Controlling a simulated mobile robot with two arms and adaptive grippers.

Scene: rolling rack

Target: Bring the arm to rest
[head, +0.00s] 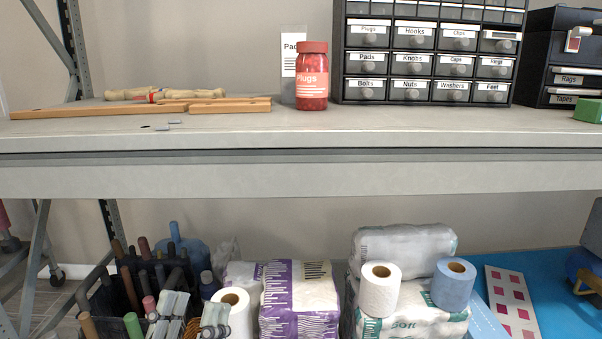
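My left gripper (194,316) shows at the bottom edge, left of centre. Its pale fingertips stand apart with nothing held between them. It is seen in front of the lower shelf, between a dark crate of handles (96,296) and a white paper roll (236,312); whether it touches either cannot be told. The rest of the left arm is below the frame. My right gripper is not in view.
The upper shelf (300,140) crosses the view, holding wooden pieces (230,105), a red Plugs jar (312,78) and a drawer cabinet (430,50). Wrapped packs (300,295) and paper rolls (380,290) crowd below.

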